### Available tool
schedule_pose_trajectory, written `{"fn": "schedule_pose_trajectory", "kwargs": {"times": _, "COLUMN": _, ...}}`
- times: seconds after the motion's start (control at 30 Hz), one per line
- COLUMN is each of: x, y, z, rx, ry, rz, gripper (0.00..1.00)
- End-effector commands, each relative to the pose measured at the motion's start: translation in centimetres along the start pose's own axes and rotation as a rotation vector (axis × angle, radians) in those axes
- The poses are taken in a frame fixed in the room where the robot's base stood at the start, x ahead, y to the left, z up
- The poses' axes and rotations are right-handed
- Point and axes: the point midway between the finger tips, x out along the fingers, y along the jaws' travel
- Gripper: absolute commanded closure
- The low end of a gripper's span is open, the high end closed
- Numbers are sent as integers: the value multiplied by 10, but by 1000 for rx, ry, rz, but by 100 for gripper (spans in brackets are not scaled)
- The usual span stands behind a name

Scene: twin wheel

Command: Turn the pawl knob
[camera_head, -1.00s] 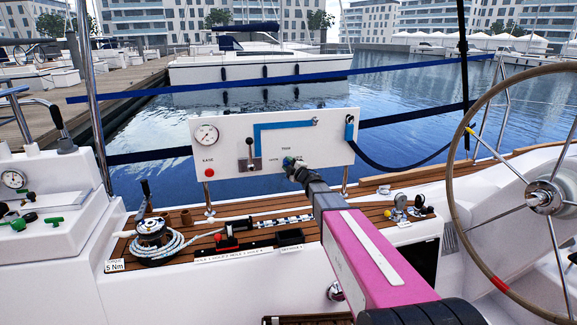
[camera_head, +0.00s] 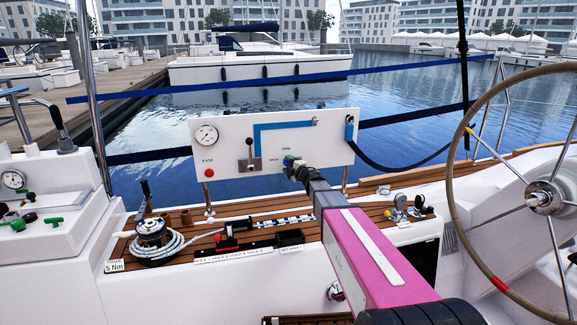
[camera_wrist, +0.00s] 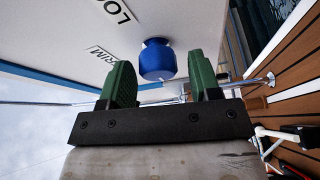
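A blue knob (camera_wrist: 157,62) sits on a short dark stem on the white panel (camera_head: 228,172); I take it for the pawl knob. My gripper (camera_head: 291,160) is at the panel's lower edge, right of the lever (camera_head: 249,158). In the wrist view, its two green fingers (camera_wrist: 161,72) are spread apart. The knob shows in the gap between them, with space visible on both sides. The head view hides the knob behind my gripper. The labels near the knob are partly cut off in the wrist view.
The panel carries a gauge (camera_head: 206,135), a red button (camera_head: 209,173) and a blue strip. Below it, a winch with rope (camera_head: 152,234) and a black bin (camera_head: 290,237) stand on the wooden deck. The steering wheel (camera_head: 470,130) is at the right.

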Motion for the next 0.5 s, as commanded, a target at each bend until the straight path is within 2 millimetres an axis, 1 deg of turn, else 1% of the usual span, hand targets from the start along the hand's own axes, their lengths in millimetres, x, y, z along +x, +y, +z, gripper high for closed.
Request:
{"fn": "schedule_pose_trajectory", "kwargs": {"times": 0.33, "x": -1, "y": 1, "z": 0, "rx": 3, "ry": -1, "rz": 2, "gripper": 37}}
{"fn": "schedule_pose_trajectory", "kwargs": {"times": 0.5, "x": -12, "y": 1, "z": 0, "rx": 4, "ry": -2, "rz": 2, "gripper": 37}}
